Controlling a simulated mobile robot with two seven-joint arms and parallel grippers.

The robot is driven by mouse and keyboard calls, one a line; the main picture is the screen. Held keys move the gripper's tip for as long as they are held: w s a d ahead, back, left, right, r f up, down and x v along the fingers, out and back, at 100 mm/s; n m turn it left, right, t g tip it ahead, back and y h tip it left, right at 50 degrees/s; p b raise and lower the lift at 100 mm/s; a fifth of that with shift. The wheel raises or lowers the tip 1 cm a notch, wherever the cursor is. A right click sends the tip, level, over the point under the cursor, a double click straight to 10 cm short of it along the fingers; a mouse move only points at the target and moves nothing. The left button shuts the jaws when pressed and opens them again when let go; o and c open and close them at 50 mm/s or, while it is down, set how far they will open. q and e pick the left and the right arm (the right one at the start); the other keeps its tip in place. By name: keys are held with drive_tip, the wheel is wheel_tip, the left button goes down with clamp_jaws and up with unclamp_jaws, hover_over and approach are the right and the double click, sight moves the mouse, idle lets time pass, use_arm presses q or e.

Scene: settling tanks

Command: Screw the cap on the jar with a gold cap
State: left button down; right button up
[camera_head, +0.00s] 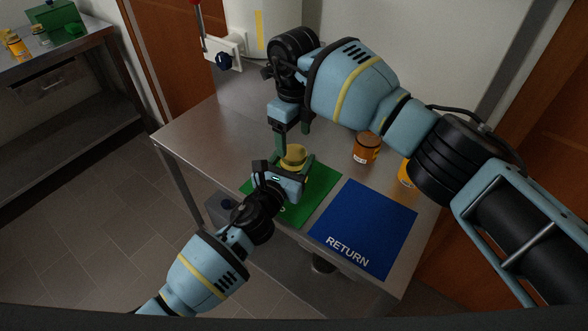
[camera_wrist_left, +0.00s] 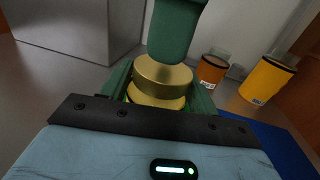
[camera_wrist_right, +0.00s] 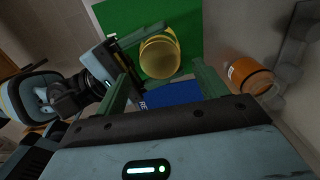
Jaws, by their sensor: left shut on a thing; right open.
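The jar (camera_wrist_left: 158,103) stands over the green mat (camera_head: 318,190), with its gold cap (camera_wrist_left: 163,76) on top. The cap also shows in the head view (camera_head: 294,155) and, from above, in the right wrist view (camera_wrist_right: 160,56). I cannot tell whether the cap is fully seated. My left gripper (camera_head: 287,174) is shut on the jar below the cap, and its fingers hide most of the jar's body. My right gripper (camera_head: 294,140) points down over the cap, open. One of its green fingers (camera_wrist_left: 176,32) is close to the cap; contact is unclear.
A blue RETURN mat (camera_head: 365,228) lies to the right on the metal table. An orange jar (camera_head: 366,148) and a yellow-orange jar (camera_head: 405,173) stand behind the mats. The table's left part (camera_head: 200,130) is clear. A side bench (camera_head: 60,50) holds jars and a green box.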

sight(294, 152)
drive_tip(key=shift+f, duration=2.05)
drive_tip(key=c, duration=1)
drive_tip(key=shift+m, duration=1.7)
drive_tip(key=o, duration=1)
drive_tip(key=shift+o, duration=0.2)
